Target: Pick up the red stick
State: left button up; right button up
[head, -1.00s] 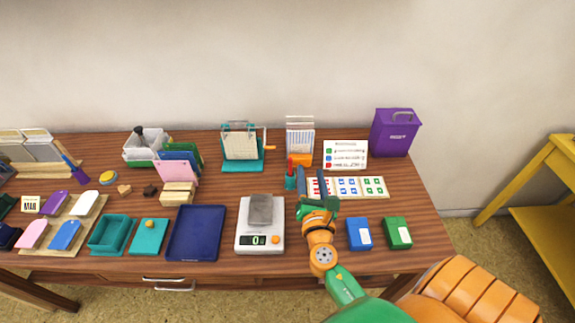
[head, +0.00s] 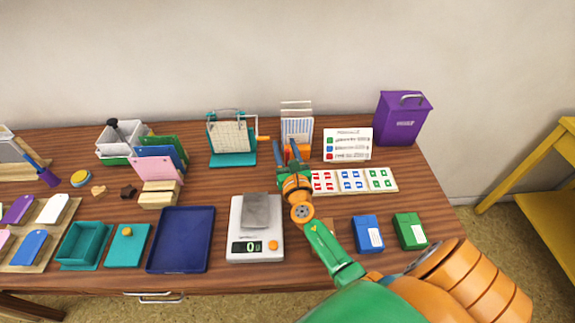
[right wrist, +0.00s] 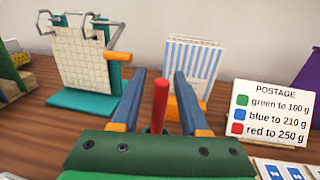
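The red stick (right wrist: 160,104) stands upright in the right wrist view, between the two blue fingers of my right gripper (right wrist: 158,80). The fingers are apart, with a visible gap on each side of the stick. My left gripper is not in view.
Behind the stick stands a striped card rack (head: 297,128) with an orange base. A teal stand with a grid sheet (head: 230,137) is to the left, a postage sign (head: 347,145) to the right. A scale (head: 255,228) and stamp sheets (head: 352,180) are close by.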

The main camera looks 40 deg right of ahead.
grip_shut()
notch_tip(320, 180, up, 10)
jog(key=p, duration=0.8)
jog(key=shift+f, duration=0.1)
